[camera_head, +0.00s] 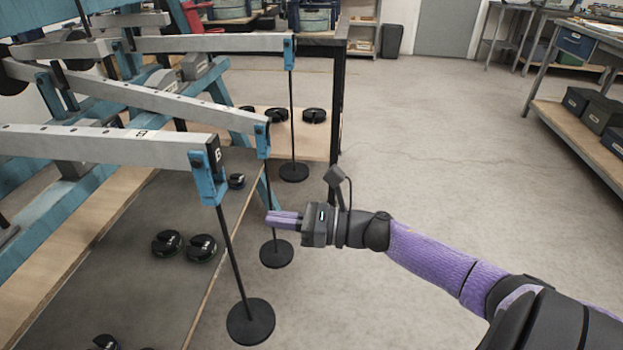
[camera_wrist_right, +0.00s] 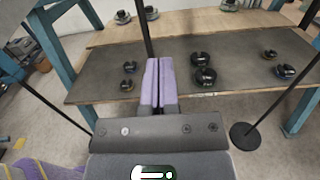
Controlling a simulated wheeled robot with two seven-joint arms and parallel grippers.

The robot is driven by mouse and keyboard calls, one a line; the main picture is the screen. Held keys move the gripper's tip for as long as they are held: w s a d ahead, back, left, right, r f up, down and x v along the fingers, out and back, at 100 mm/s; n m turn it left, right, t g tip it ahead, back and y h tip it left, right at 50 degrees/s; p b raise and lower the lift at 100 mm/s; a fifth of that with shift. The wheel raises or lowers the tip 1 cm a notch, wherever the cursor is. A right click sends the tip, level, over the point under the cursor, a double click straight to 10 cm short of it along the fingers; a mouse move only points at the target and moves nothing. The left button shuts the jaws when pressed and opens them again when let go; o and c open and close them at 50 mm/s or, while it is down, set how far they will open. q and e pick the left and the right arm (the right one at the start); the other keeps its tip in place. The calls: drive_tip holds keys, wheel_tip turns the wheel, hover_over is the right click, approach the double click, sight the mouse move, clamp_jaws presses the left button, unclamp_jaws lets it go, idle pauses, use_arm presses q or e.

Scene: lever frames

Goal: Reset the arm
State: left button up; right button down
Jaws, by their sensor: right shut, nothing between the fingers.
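My right gripper (camera_head: 269,218) is shut and empty, its purple fingers pressed together and pointing left. In the right wrist view its fingers (camera_wrist_right: 159,65) show side by side with nothing between them. Three lever arms, a near one (camera_head: 110,143), a middle one (camera_head: 150,101) and a far one (camera_head: 215,43), reach right from blue frames. A rod with a round black base hangs from each: near base (camera_head: 250,323), middle base (camera_head: 276,254), far base (camera_head: 294,172). The fingertips overlap the middle rod in the head view; I cannot tell whether they touch. My left gripper is out of view.
Black slotted weights (camera_head: 167,243) lie on a low grey-topped shelf (camera_head: 140,290) beneath the levers, several also showing in the wrist view (camera_wrist_right: 204,76). A workbench (camera_head: 575,125) with dark boxes stands at the right. The floor (camera_head: 440,150) between is clear.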

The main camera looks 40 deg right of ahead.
drive_tip(key=s+d+f+m+t+h+p, duration=0.1)
drive_tip(key=s+d+f+m+h+p, duration=0.4)
drive_tip(key=m, duration=0.5)
drive_tip(key=s+d+f+m+g+h+p, duration=0.2)
drive_tip(key=s+f+m+g+h, duration=0.35)
drive_tip(key=s+f+m, duration=0.75)
use_arm(q)
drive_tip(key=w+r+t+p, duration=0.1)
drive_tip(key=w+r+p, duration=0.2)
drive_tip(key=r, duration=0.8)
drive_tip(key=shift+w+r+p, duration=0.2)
drive_tip(key=shift+p, duration=0.45)
use_arm(e)
drive_tip(key=s+a+f+m+g, duration=0.3)
drive_tip(key=s+m, duration=0.3)
drive_tip(key=s, duration=0.2)
drive_tip(key=s+a+f+m+g+h, duration=0.1)
drive_tip(key=s+a+f+m+g, duration=0.3)
drive_tip(key=s, duration=0.5)
drive_tip(key=s+a+f+m+g, duration=0.3)
drive_tip(key=s+a+f+m, duration=0.1)
drive_tip(key=s+m, duration=0.4)
drive_tip(key=shift+s+a+h, duration=0.35)
drive_tip(key=shift+a, duration=0.15)
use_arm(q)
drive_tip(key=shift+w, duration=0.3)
use_arm(e)
drive_tip(key=shift+g, duration=0.25)
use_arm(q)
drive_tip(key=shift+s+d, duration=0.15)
